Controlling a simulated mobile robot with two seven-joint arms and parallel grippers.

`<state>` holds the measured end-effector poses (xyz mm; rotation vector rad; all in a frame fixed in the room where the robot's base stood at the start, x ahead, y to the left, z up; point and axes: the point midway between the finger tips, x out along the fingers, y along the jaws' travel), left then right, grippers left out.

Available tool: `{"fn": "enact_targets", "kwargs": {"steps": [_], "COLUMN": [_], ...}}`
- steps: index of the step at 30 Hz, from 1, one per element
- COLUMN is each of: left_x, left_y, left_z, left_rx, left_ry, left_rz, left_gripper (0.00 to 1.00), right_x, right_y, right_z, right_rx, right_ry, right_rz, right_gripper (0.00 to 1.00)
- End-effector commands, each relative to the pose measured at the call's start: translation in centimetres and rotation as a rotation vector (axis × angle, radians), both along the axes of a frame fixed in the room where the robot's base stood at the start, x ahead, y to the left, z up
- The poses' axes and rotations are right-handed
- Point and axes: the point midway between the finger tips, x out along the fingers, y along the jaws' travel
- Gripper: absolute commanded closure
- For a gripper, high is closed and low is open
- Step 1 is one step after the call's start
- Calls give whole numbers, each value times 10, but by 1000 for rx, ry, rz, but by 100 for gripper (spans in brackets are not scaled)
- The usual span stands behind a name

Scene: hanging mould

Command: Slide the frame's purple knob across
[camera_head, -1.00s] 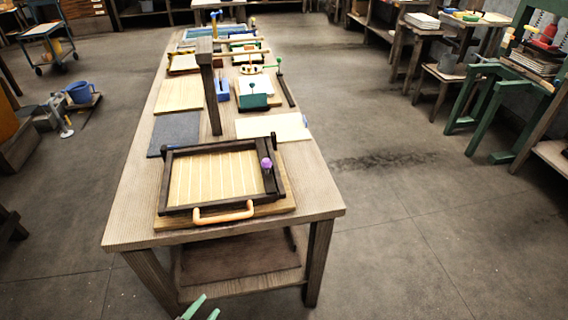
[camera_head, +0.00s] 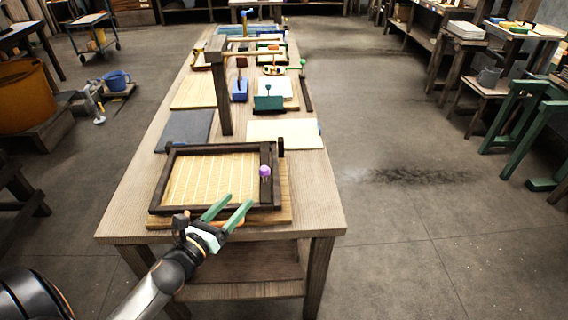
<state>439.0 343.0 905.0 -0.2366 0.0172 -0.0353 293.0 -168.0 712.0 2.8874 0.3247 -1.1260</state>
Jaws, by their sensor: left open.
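The dark wooden frame (camera_head: 160,176) lies on a board near the front of the long table, with a pale ribbed panel inside it. The purple knob (camera_head: 265,171) stands on the frame's dark right-hand bar, toward its upper half. My left gripper (camera_head: 227,208) has green fingers and is open and empty. It is over the frame's front edge, in the picture below and to the left of the knob, apart from it. The frame's orange handle (camera_head: 237,219) is mostly hidden behind my gripper. My right gripper is not in view.
A dark upright post (camera_head: 222,95) stands on the table behind the frame. A grey slab (camera_head: 184,131) and a pale sheet (camera_head: 285,133) lie just beyond the frame.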

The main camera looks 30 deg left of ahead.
Motion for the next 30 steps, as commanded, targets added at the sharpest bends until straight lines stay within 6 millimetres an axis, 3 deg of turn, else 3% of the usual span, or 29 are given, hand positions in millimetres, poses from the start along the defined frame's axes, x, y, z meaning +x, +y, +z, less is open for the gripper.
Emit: {"fn": "enact_targets", "kwargs": {"steps": [8,24,30], "left_x": [13,101,120], "left_y": [2,-2,-3], "left_z": [4,4,2], "left_rx": [48,44,43], "left_ry": [-13,-11,-9], "left_rz": [-3,-1,-2], "left_gripper": [31,31,31], "right_x": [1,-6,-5], "right_y": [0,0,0], "right_z": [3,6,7], "right_rx": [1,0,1], "right_ry": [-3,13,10], "right_rz": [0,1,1], "right_gripper": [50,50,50]}}
